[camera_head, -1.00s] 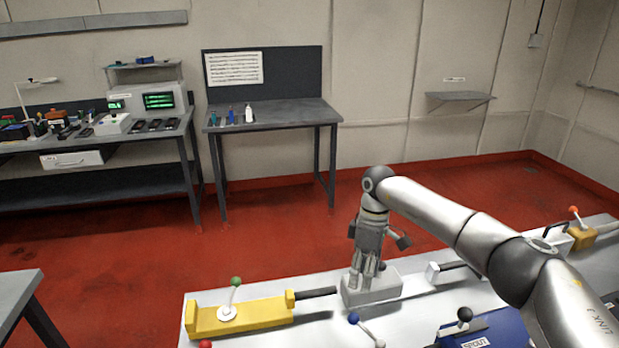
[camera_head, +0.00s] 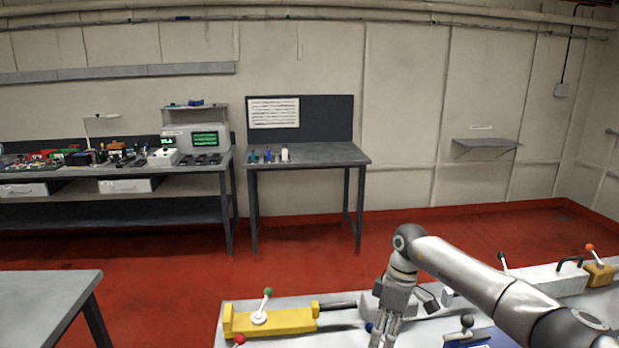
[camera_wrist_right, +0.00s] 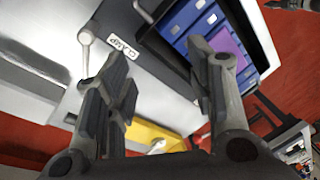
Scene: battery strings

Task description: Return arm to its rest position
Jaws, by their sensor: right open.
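My right arm (camera_head: 470,275) comes in from the right in the head view and reaches over the white bench fixture. My right gripper (camera_head: 385,338) points down near the lower edge, in front of a grey block. In the right wrist view, my right gripper (camera_wrist_right: 160,85) has its fingers spread apart with nothing held between them. Beyond the fingers lie a dark plate with a CLAMP label (camera_wrist_right: 123,46) and a blue compartmented box (camera_wrist_right: 185,22). My left gripper does not show.
The yellow fixture (camera_head: 285,322) with a green-knobbed lever is left of my gripper. A blue knob (camera_head: 369,327) is close beside the fingers. A grey table (camera_head: 50,290) is at lower left. Workbenches (camera_head: 310,153) stand at the back wall, with open red floor (camera_head: 170,290) between.

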